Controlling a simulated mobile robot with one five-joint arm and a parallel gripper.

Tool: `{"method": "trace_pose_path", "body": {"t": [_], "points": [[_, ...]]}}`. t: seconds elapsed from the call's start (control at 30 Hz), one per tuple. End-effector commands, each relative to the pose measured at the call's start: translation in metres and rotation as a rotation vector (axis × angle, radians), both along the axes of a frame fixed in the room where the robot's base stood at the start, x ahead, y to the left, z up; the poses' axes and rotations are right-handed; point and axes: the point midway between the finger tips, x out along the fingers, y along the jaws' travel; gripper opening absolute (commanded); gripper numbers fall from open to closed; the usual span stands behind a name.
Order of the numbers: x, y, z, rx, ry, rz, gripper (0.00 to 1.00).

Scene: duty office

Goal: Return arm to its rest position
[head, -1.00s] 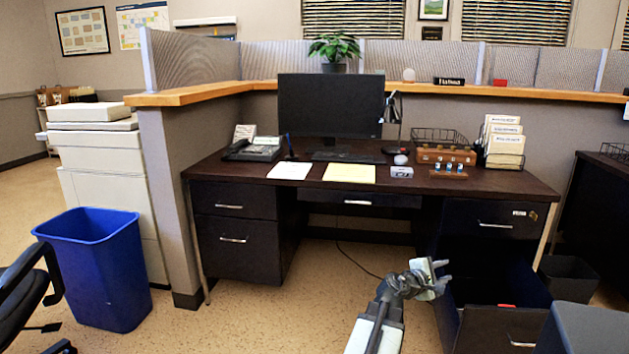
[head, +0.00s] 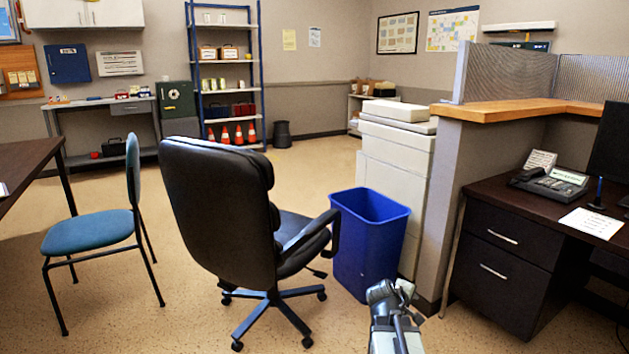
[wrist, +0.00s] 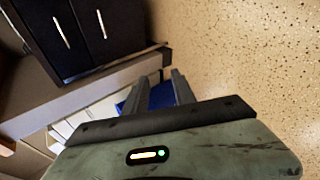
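My arm shows at the bottom of the head view, bent low over the floor, with my gripper (head: 407,291) small and partly hidden behind the arm links. In the wrist view the two fingers of my gripper (wrist: 160,88) stand apart with nothing between them but the blue bin further off. The gripper touches nothing that I can see.
A blue bin (head: 370,245) stands just beyond my arm, beside a white machine (head: 394,180). A black office chair (head: 218,200) is left of it. The dark desk (head: 505,245) is at right. Open floor (head: 180,300) lies at left.

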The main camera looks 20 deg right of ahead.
Motion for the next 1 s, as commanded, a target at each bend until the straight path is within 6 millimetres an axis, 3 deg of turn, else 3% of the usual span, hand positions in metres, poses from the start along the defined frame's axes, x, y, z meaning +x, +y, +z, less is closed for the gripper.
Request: {"method": "trace_pose_path", "body": {"t": [0.03, 0.2, 0.3, 0.43, 0.6, 0.67, 0.7, 0.87, 1.0], "points": [[0.015, 0.046, -0.003, 0.058, -0.006, 0.027, 0.31], [0.031, 0.179, -0.026, 0.282, 0.007, 0.049, 0.31], [0.024, 0.241, -0.038, 0.409, 0.036, 0.026, 0.31], [-0.001, 0.304, -0.054, 0.584, 0.098, -0.067, 0.31], [-0.061, 0.353, -0.071, 0.850, 0.228, -0.393, 0.31], [-0.073, 0.353, -0.067, 0.870, 0.233, -0.519, 0.31], [-0.072, 0.351, -0.043, 0.868, 0.231, -0.507, 0.31], [-0.071, 0.351, 0.004, 0.866, 0.230, -0.502, 0.31], [-0.071, 0.351, 0.053, 0.866, 0.229, -0.500, 0.31]]}}
